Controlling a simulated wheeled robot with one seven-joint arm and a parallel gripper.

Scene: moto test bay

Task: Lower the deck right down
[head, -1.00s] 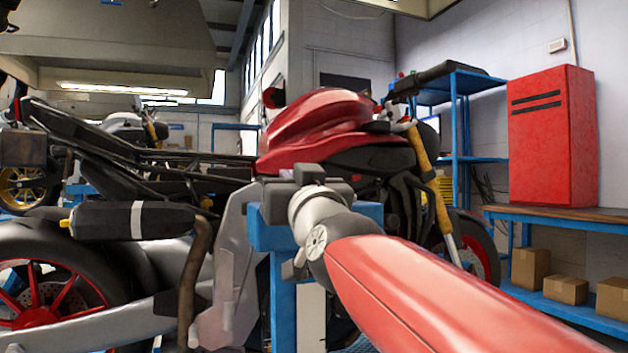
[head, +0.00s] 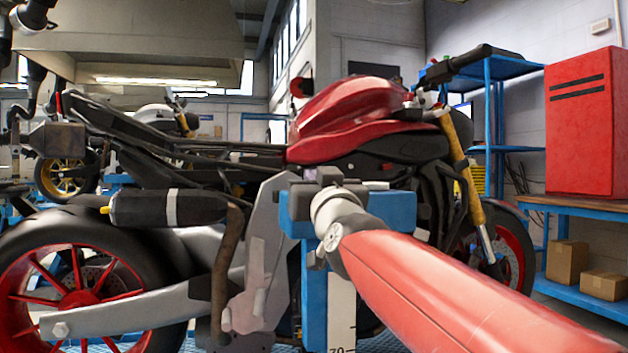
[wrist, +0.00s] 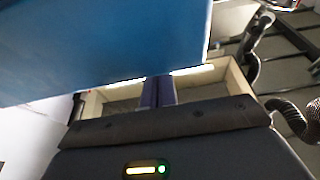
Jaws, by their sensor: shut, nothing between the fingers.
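A red and black motorcycle (head: 350,115) stands upright across the head view. A blue patterned surface (head: 372,340), which looks like the deck, shows only in small patches under it at the bottom edge; its height is unclear. A blue post with a wide blue head (head: 398,208) stands in front of the bike and carries a white scale (head: 341,312) marked 70. My gripper (head: 325,178) is in front of the blue head, partly overlapping it in the picture. In the wrist view the closed, empty fingers (wrist: 158,90) are close to a large blue face (wrist: 100,45); contact cannot be told.
A red cabinet (head: 588,125) stands on a blue workbench (head: 575,205) with cardboard boxes (head: 567,262) below, at the right. A blue shelf rack (head: 490,120) is behind the bike. The rear wheel (head: 75,295) fills the lower left.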

